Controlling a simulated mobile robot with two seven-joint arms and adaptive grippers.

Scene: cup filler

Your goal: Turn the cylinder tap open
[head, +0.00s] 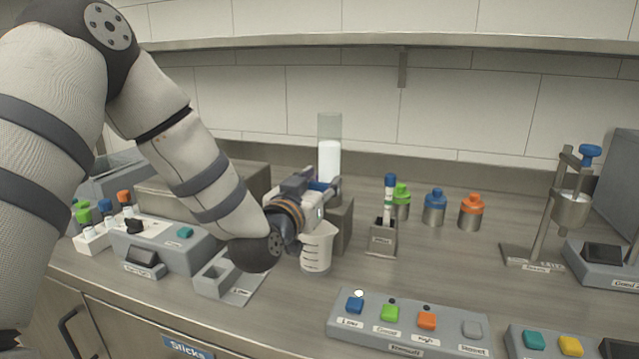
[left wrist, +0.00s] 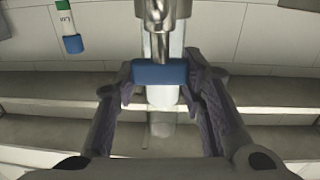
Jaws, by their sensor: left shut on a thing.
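A clear cylinder (head: 329,150) with white contents stands at the back, behind my left gripper (head: 328,188). In the left wrist view, the tap's blue handle (left wrist: 160,73) lies crosswise between the two fingers of my left gripper (left wrist: 160,80), which is shut on it. The metal tap body (left wrist: 161,18) shows above the handle. In the head view the gripper hides most of the tap. A beaker (head: 316,252) with dark markings stands below the gripper, its upper left partly covered by my wrist. My right gripper is not in view.
A metal holder (head: 382,238) with a blue-capped tube stands right of the beaker. Green, blue (head: 434,208) and orange (head: 471,212) bottles stand behind it. A button panel (head: 408,337) lies at the front. A metal stand (head: 545,215) is at right. Open counter lies between.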

